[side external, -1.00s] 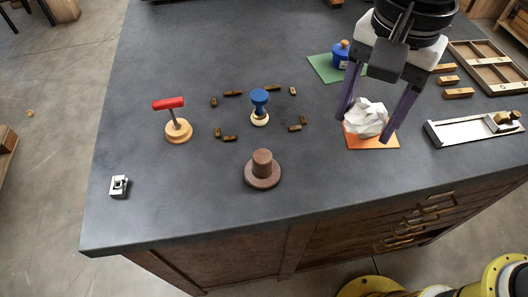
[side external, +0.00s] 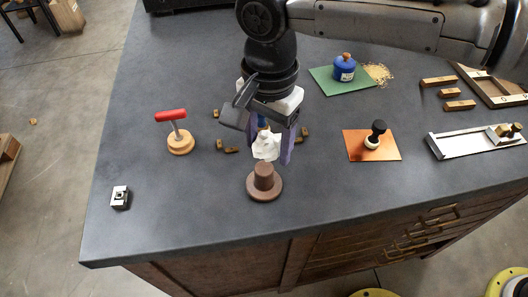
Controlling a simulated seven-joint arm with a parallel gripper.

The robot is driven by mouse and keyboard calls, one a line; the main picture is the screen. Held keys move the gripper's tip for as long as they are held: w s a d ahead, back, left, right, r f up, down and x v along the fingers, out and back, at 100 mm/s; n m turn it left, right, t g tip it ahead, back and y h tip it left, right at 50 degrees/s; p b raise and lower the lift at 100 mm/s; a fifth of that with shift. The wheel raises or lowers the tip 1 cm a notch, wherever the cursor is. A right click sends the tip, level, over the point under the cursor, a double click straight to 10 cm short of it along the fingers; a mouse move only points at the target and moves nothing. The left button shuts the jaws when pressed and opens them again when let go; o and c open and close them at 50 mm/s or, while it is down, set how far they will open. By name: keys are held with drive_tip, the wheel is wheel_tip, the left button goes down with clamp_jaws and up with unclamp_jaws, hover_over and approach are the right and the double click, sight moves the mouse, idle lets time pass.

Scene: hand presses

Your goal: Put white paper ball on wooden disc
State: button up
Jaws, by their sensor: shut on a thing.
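The white paper ball (side external: 266,146) is between the purple fingers of my gripper (side external: 268,157), which is shut on it. It shows just behind and above the top of a dark brown round wooden piece (side external: 264,186) with a disc-shaped base and an upright knob. I cannot tell whether the ball touches the knob or how high it is held. A red-handled press (side external: 181,143) stands to the left on a pale round wooden base. I cannot tell for sure which of these round wooden parts is the wooden disc. A blue-topped press is mostly hidden behind my gripper.
Small brown blocks (side external: 228,150) lie around my gripper. A black-knobbed press (side external: 374,138) stands on an orange card (side external: 360,151) at right. A blue pot (side external: 344,68) stands on a green mat (side external: 330,88).

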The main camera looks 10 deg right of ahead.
sight(264, 157)
drive_tip(key=shift+w+a+f, duration=0.2)
drive_tip(key=shift+a+f, duration=0.05)
drive_tip(key=shift+f, duration=1.75)
drive_tip(key=o, duration=1.3)
drive_tip(key=shift+f, duration=0.15)
wheel_tip(264, 157, up, 12)
drive_tip(key=shift+a+f, duration=0.1)
drive_tip(key=shift+f, duration=0.15)
drive_tip(key=shift+r, duration=0.45)
